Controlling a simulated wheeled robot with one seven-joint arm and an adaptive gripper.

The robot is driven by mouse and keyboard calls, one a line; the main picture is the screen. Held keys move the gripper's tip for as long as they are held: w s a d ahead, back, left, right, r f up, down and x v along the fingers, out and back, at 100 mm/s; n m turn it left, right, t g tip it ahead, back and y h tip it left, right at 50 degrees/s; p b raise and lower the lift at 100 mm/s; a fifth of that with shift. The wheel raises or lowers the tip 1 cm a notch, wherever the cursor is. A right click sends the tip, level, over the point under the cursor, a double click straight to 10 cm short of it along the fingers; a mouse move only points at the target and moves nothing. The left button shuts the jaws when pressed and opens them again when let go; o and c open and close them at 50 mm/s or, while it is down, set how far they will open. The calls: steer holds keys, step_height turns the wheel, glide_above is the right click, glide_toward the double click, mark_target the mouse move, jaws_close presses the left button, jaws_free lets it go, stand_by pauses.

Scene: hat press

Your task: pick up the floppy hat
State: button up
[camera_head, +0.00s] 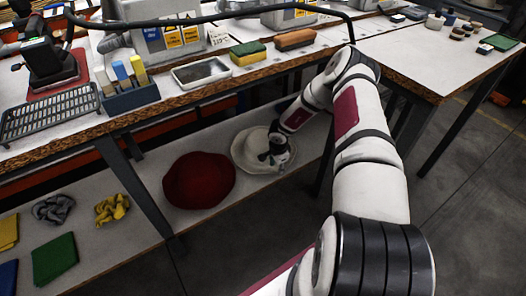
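Two hats lie on the lower shelf (110,225) under the bench. A cream hat (246,147) with a wide, wavy brim is on the right, and a dark red hat (192,182) with a rounded crown is on the left, close beside it. Both look soft; the cream one has the broader brim. My arm reaches under the bench top, and my gripper (275,161) is over the right side of the cream hat, covering part of its crown and brim. The fingers are small and dark here; I cannot tell whether they touch or grip the hat.
The bench top's front edge (130,124) runs above the shelf. A bench leg (140,190) stands left of the red hat. Grey cloth (52,209), yellow cloth (112,208) and a green folded cloth (54,259) lie further left. Open floor (465,220) is at right.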

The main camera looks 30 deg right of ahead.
steer(key=f+b, duration=0.2)
steer(key=f, duration=0.1)
steer(key=d+f, duration=0.1)
steer(key=f, duration=0.1)
steer(key=shift+w+b, duration=0.35)
steer(key=shift+b, duration=0.05)
jaws_close()
